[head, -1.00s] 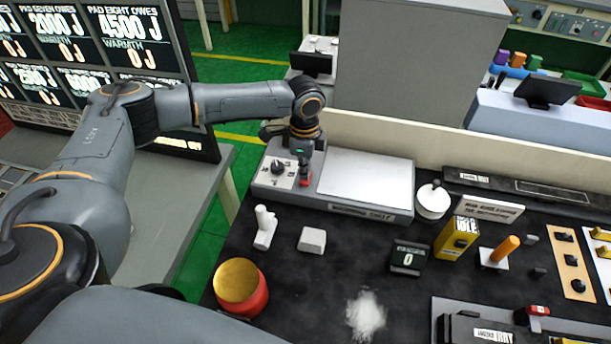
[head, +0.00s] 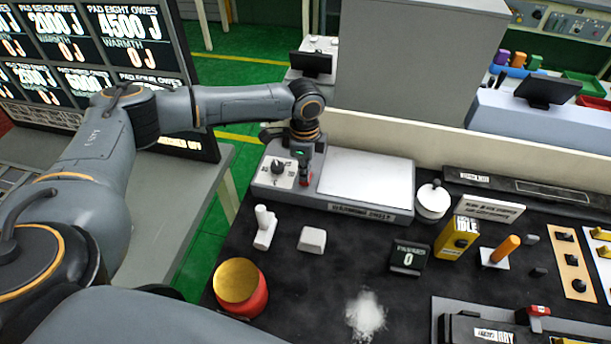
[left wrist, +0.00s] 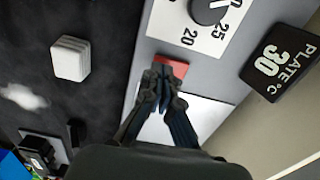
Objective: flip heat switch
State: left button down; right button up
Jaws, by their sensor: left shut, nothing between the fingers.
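The hot plate unit (head: 262,183) stands at the back left of the black bench, with a white plate (head: 365,178) on top. Its control panel holds a dark dial (head: 278,168), which also shows in the left wrist view (left wrist: 208,10) by the marks 20 and 25. A red switch (left wrist: 172,66) sits beside the dial panel. My left gripper (left wrist: 163,76) is shut and empty, with its fingertips at the red switch, partly covering it. I cannot tell whether they touch. In the head view my left gripper (head: 304,180) points down over the unit. My right gripper is not in view.
A black display reading "PLATE °C 30" (left wrist: 280,62) stands beside the unit. A white block (head: 312,239), a white upright piece (head: 265,227), a red pot (head: 242,288) and white powder (head: 366,315) are in front. A white lidded jar (head: 433,201) stands to the right.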

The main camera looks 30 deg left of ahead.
pick_arm(q)
jog(key=shift+f, duration=0.65)
notch_tip(320, 180, up, 7)
jog(key=p, duration=0.7)
jog(key=shift+p, duration=0.4)
dwell(0.4)
